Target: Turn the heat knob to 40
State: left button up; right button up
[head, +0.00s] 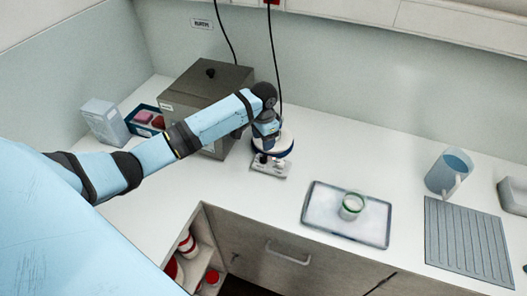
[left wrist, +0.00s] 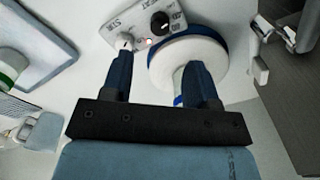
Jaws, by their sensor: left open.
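The small white hot plate (head: 268,168) stands on the counter near the back, its panel facing front; its round white top (left wrist: 188,55) has a dark blue rim. In the left wrist view the panel carries a black knob (left wrist: 160,22) beside the word HEAT and a pale knob (left wrist: 125,42) near the word STIR. The black knob's setting is too small to read. My left gripper (left wrist: 158,62) is open over the hot plate, its left fingertip near the pale knob and its right one over the round top. Neither finger holds a knob. My right gripper is not in view.
A grey box with a lid (head: 207,85) stands behind my left arm. A tray (head: 318,222) with a green-rimmed jar (head: 352,205) lies to the right. A blue jug (head: 449,172) and a ridged grey mat (head: 468,240) are further right. Black cables hang behind the hot plate.

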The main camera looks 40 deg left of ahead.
pick_arm(q)
notch_tip(320, 180, up, 6)
jog(key=shift+f+b, duration=0.1)
jog(key=shift+b, duration=0.2)
